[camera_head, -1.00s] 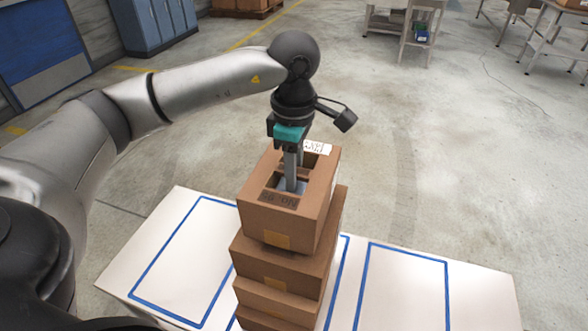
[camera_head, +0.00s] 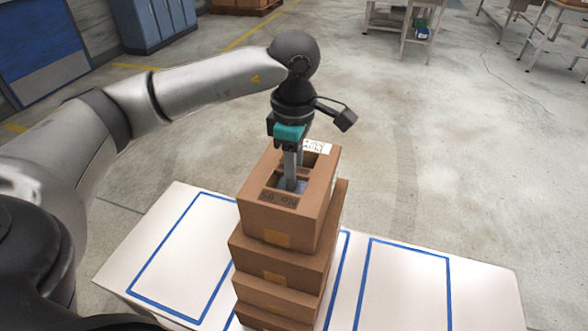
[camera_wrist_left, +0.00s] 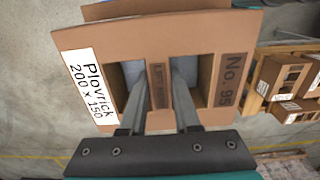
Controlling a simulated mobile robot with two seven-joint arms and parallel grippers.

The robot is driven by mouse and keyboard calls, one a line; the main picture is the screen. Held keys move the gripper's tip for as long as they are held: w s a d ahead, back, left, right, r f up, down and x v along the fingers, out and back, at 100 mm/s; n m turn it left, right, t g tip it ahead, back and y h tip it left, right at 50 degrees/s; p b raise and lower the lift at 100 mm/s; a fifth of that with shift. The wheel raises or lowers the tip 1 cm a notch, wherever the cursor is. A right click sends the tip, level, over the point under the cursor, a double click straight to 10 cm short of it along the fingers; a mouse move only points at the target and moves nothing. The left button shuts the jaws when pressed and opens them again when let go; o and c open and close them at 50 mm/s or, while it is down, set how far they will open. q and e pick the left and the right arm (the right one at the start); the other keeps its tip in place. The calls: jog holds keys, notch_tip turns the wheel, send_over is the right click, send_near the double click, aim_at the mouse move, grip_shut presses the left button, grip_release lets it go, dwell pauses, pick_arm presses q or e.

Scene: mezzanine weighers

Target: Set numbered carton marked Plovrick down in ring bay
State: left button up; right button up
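The brown carton marked Plovrick (camera_head: 290,208) is the top box of a stack on the white table; its white label reads Plovrick in the left wrist view (camera_wrist_left: 90,82). Its top has two openings with a strip (camera_wrist_left: 158,88) between them and the print No. 95 beside. My left gripper (camera_head: 290,182) points down into the openings. Its two fingers (camera_wrist_left: 157,90) stand on either side of the strip and appear closed on it. I cannot tell whether the carton rests on the box below. No ring mark shows in any bay. My right gripper is out of view.
Below the Plovrick carton are several brown cartons (camera_head: 277,268). The white table (camera_head: 485,300) has blue-outlined bays; the left bay (camera_head: 180,262) and right bay (camera_head: 405,290) look empty, and the stack covers much of the middle one. Work tables stand far behind.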

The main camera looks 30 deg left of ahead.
pick_arm(q)
jog(key=o, duration=0.5)
jog(key=shift+r, duration=0.1)
notch_tip(320, 180, up, 15)
jog(key=p, duration=0.2)
jog(key=shift+p, duration=0.3)
